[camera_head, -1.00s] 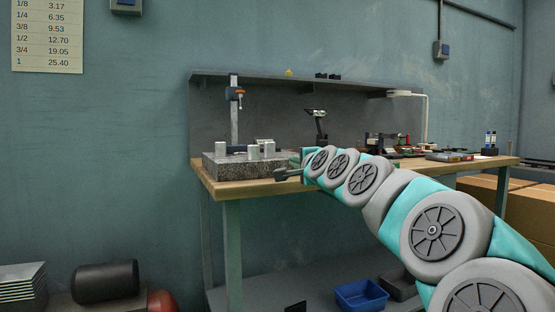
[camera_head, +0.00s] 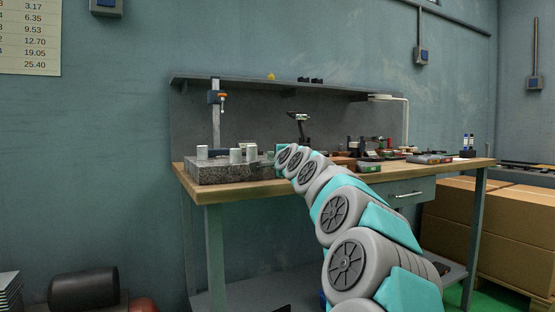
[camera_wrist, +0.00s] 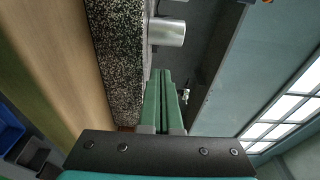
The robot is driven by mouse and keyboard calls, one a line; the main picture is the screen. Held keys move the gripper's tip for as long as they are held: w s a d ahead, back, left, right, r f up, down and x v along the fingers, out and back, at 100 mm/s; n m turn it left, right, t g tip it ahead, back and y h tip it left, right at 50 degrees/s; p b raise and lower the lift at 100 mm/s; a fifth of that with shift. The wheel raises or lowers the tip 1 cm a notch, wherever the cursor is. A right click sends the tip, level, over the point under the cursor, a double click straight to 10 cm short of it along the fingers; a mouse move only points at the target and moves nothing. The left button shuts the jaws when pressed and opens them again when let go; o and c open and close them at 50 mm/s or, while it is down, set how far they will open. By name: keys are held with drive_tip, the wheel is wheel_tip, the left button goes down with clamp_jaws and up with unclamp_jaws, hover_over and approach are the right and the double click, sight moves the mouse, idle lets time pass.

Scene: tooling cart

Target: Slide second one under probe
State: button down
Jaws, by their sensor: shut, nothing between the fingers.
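The granite plate (camera_head: 222,174) sits at the bench's left end; its speckled face fills the left centre of the wrist view (camera_wrist: 120,50). Three pale metal cylinders stand on it: one at the left (camera_head: 202,152), one toward the right (camera_head: 236,156) and one at the right end (camera_head: 251,153). The probe (camera_head: 222,98), with an orange part, hangs on a column above the plate. My gripper (camera_head: 264,168) is at the plate's right end, beside the right cylinders. In the wrist view its green fingers (camera_wrist: 160,73) are shut and empty, with one cylinder (camera_wrist: 170,32) just beyond their tips.
The wooden bench top (camera_head: 210,192) runs right, with tools and small boxes on it. A back panel with a shelf (camera_head: 290,85) rises behind the plate. A lamp-like stand (camera_head: 300,128) stands right of the plate. Cardboard boxes (camera_head: 490,235) are at the right.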

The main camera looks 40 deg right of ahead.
sight(251, 155)
drive_tip(key=shift+w+a, duration=0.35)
drive_tip(key=shift+w, duration=0.4)
drive_tip(key=shift+w+a, duration=0.3)
drive_tip(key=shift+w, duration=0.45)
drive_tip(key=w+p, duration=0.1)
drive_tip(key=w+a+p, duration=0.1)
drive_tip(key=w, duration=0.1)
drive_tip(key=shift+w+r+p, duration=0.15)
drive_tip(key=shift+r+p, duration=0.05)
drive_tip(key=shift+p, duration=0.15)
drive_tip(key=shift+w+a+f, duration=0.1)
drive_tip(key=shift+w+a, duration=0.05)
drive_tip(key=shift+w, duration=0.05)
